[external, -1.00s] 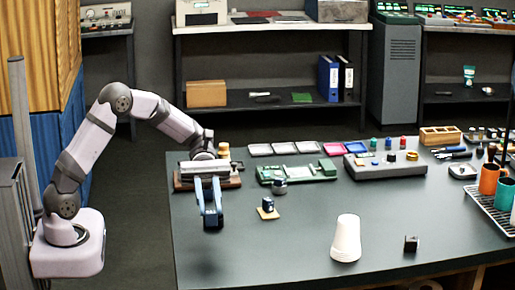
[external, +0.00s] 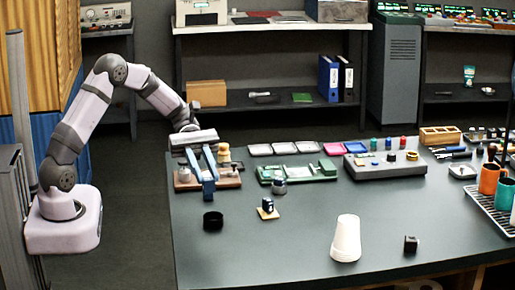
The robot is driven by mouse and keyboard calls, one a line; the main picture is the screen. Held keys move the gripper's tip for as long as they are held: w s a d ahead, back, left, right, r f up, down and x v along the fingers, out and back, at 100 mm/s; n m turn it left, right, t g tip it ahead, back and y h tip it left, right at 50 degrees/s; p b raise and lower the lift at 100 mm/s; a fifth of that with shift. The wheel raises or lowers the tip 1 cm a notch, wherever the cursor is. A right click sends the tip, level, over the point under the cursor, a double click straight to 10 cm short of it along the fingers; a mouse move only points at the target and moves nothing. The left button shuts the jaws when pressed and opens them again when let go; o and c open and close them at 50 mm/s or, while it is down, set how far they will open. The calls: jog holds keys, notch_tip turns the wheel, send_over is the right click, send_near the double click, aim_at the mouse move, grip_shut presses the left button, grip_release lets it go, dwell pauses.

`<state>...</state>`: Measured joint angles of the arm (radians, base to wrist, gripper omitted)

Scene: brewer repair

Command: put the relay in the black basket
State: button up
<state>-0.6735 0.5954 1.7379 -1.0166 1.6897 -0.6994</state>
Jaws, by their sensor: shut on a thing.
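My gripper (external: 208,187) is at the left of the bench, its blue fingers pointing down above the front of a brown-based fixture (external: 228,182). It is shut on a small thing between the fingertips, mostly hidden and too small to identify. A small round black container (external: 213,221), possibly the black basket, stands on the bench below and in front of my gripper, apart from it. I cannot tell for certain which thing is the relay. A small dark cube (external: 411,243) lies at the front right, and a small dark blue part (external: 268,204) sits on a tan square.
A green board (external: 297,172) and a grey control box (external: 385,165) stand across the middle. A white tapered stack (external: 346,238) stands at the front. Orange (external: 489,179) and teal cups are on a rack at right. The bench's front left is mostly clear.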

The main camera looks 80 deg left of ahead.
jog(key=s+a+r+n+t+y+p, duration=0.2)
jog(key=a+r+n+t+p, duration=0.25)
jog(key=a+p, duration=0.35)
notch_tip(320, 180, down, 8)
jog(key=w+a+n+t+y+p, duration=0.1)
jog(key=w+a+n+t+y, duration=0.1)
jog(key=t, duration=0.1)
jog(key=shift+w, duration=0.15)
jog(key=shift+f, duration=0.1)
jog(key=b, duration=0.8)
send_over(212, 219)
jog(key=s, duration=0.2)
jog(key=shift+w+d+f, duration=0.1)
jog(key=shift+d+f, duration=0.1)
jog(key=shift+f, duration=2.5)
jog(key=shift+w+d+f, duration=0.1)
jog(key=shift+d+f, duration=0.05)
jog(key=shift+f, duration=2.55)
jog(key=o, duration=1.1)
jog(key=shift+r, duration=0.15)
